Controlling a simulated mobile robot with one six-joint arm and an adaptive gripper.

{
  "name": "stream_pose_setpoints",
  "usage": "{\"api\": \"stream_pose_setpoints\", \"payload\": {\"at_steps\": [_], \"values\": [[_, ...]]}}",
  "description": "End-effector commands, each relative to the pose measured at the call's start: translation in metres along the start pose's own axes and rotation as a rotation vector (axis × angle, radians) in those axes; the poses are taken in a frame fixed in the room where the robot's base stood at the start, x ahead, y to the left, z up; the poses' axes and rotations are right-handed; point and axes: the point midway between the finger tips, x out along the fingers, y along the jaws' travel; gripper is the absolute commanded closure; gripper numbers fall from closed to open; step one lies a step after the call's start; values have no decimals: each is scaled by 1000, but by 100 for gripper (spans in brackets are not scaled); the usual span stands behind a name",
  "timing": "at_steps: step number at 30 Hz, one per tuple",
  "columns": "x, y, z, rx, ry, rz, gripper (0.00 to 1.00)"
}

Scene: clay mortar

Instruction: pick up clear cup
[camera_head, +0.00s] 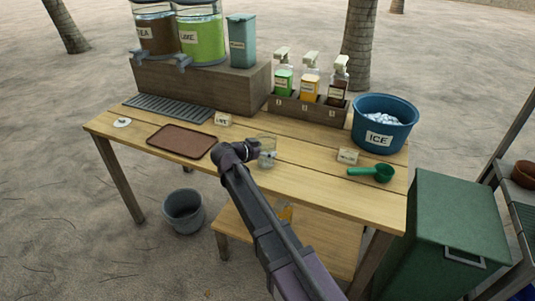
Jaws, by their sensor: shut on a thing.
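The clear cup (268,143) is a small see-through cup near the middle of the wooden table. It looks upright. My gripper (262,153) is at the cup's near left side and shut on it. My arm comes up from the bottom of the picture and hides part of the table in front. The fingertips are small and partly hidden, and I cannot tell whether the cup's base touches the table.
A brown tray (181,141) lies left of my gripper. A blue ice bucket (383,124), green scoop (372,173) and small label block (347,156) are to the right. Pump bottles (310,84) and drink dispensers (202,38) stand at the back. A green bin (455,225) stands beside the table.

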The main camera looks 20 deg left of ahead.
Motion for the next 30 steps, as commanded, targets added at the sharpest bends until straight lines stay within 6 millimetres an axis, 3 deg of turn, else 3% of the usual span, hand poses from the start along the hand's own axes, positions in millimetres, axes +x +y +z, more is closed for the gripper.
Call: {"api": "stream_pose_setpoints", "payload": {"at_steps": [14,25,30], "values": [[-3,0,-9,0,0,1,53],[-15,0,-38,0,0,1,53],[-49,21,-23,-2,0,-2,53]]}}
